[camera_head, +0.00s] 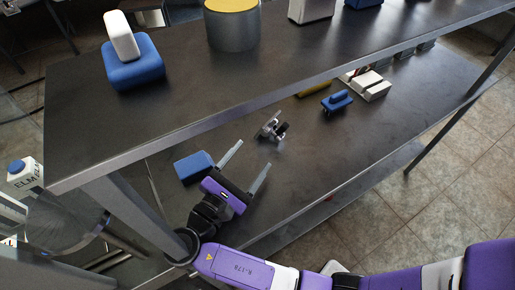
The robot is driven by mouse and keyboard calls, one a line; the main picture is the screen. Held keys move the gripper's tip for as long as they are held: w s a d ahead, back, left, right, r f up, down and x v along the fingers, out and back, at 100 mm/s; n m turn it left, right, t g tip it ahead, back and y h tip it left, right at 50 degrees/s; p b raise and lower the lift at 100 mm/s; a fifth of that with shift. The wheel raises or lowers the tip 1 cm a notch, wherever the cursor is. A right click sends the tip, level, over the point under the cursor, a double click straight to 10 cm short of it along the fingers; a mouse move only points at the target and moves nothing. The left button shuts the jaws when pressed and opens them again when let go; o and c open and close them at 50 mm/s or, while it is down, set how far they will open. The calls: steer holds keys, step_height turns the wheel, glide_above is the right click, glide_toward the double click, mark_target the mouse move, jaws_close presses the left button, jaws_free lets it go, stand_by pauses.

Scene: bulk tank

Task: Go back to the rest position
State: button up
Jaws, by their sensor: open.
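My gripper (246,166) is open, with its two grey fingers spread apart over the lower shelf (330,160) of the dark metal table. Nothing shows between the fingers. My purple arm reaches in from the bottom right, and the gripper is close to the table's front left leg. A small grey and black metal part (271,127) lies on the lower shelf just beyond the fingertips, apart from them. A blue block (194,167) is beside the gripper on the left, partly hidden by it.
The upper shelf (180,110) overhangs the gripper area. It holds a blue block with a white piece (122,36) and a yellow-topped grey cylinder (233,25). A blue handled item (337,102) and white blocks (371,86) lie farther right below. Tiled floor (400,200) is open at right.

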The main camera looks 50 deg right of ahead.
steer(key=shift+a, duration=0.3)
stand_by(0.4)
